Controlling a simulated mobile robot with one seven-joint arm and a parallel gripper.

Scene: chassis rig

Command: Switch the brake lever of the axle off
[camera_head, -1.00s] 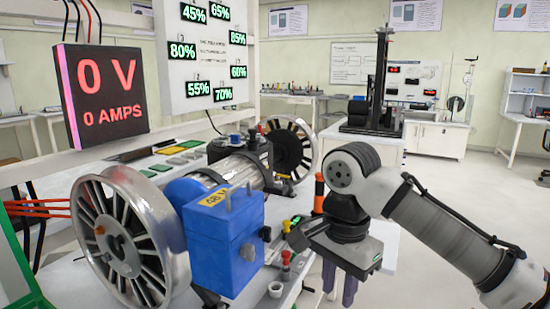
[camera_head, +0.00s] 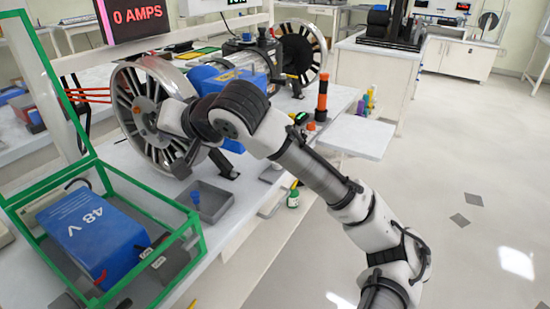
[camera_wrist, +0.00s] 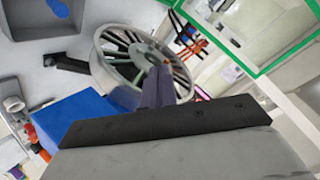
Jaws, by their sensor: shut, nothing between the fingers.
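The axle has a spoked metal near wheel (camera_head: 130,108), a far wheel (camera_head: 303,52) and a blue housing between them. My gripper is shut and empty in the wrist view (camera_wrist: 158,80), its purple fingers in front of the near wheel's face (camera_wrist: 120,58), close to the hub. I cannot tell whether they touch it. In the head view my arm covers part of the wheel and the fingers are not clear. A blue box (camera_wrist: 75,122) lies beside the wheel. I cannot identify the brake lever for certain; an orange-and-black upright handle (camera_head: 322,95) stands right of the axle.
A green frame (camera_head: 185,235) at the front left holds a blue 48 V battery (camera_head: 85,238). A grey tray (camera_head: 222,205) with a blue item lies below the wheel. Open floor (camera_head: 450,190) lies to the right.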

